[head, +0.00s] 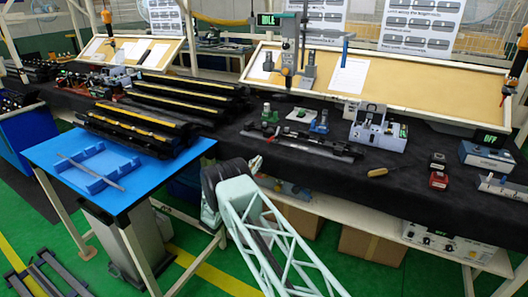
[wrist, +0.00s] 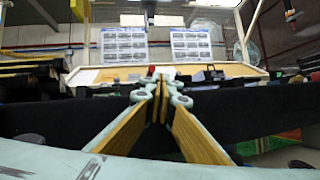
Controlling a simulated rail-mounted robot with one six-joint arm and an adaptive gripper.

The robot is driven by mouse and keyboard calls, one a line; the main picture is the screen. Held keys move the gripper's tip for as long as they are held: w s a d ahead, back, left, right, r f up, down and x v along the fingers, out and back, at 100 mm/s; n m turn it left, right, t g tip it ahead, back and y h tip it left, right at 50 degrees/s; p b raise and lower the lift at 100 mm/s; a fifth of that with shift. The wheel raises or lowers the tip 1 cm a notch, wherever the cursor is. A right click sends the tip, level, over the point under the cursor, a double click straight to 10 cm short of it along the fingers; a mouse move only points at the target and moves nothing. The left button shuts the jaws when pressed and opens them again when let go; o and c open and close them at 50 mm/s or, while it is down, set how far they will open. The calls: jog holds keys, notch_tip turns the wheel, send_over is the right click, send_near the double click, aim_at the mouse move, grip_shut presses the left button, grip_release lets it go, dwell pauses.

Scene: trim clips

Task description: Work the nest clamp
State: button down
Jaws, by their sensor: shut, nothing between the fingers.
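My gripper (wrist: 159,82) is shut and empty, its wood-coloured fingers meeting at the tips in the wrist view. In the head view its pale tip (head: 256,162) is at the bench's front edge, beyond the end of my pale green lattice arm. A long dark fixture (head: 312,147) lies on the black bench top beyond it, apart from the gripper. A small green device (head: 269,118) and a blue device (head: 320,123) stand behind the fixture. I cannot tell which part is the nest clamp. A small red part (wrist: 152,71) shows just above the fingertips in the wrist view.
A blue table (head: 135,190) at left holds a blue cradle with a thin grey strip across it. Black racks (head: 140,125) stand behind it.

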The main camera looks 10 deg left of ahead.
jog(key=shift+s+a+f+n+t+y, duration=0.2)
jog(key=shift+a+f+n+t, duration=0.05)
jog(key=shift+a+f, duration=0.35)
jog(key=shift+s+a+f+n+t+y, duration=0.15)
jog(key=shift+a+f+n+t+y, duration=0.1)
jog(key=shift+a+f, duration=0.3)
jog(key=shift+d, duration=0.1)
jog(key=shift+b+x, duration=0.6)
jog(key=shift+x, duration=4.4)
jog(key=shift+r, duration=0.1)
jog(key=shift+s+r+g+p, duration=0.1)
jog(key=shift+r+g+p, duration=0.1)
jog(key=shift+g+p, duration=0.15)
